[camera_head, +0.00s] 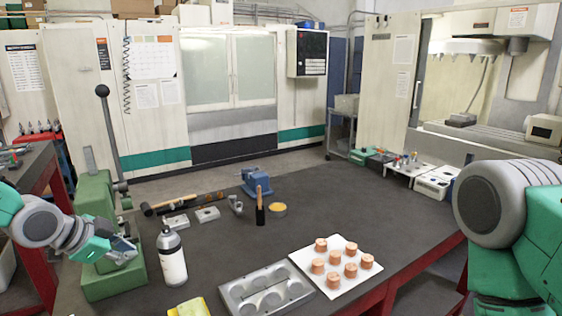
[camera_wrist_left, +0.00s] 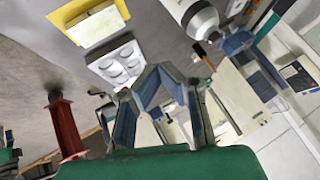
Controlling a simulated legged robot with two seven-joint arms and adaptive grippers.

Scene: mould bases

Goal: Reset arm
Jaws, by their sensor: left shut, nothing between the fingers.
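My left gripper (camera_head: 124,249) is at the left of the head view, over the table's left part, in front of the green press and left of the white bottle. It is shut and empty. In the left wrist view its fingers (camera_wrist_left: 160,72) come together with nothing held. My right arm fills the right edge of the head view; its gripper is out of view. A grey mould base (camera_head: 240,292) with round recesses lies at the table's front. It also shows in the left wrist view (camera_wrist_left: 121,64). A white tray (camera_head: 302,258) beside it bears several copper-coloured cylinders (camera_head: 335,281).
The green press (camera_head: 97,195) with a tall lever stands close to my left gripper. A white bottle (camera_head: 172,262) stands right of it. A yellow item (camera_head: 190,308) lies at the front edge. A blue vise (camera_head: 257,178) and hand tools are farther back. The table's right middle is clear.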

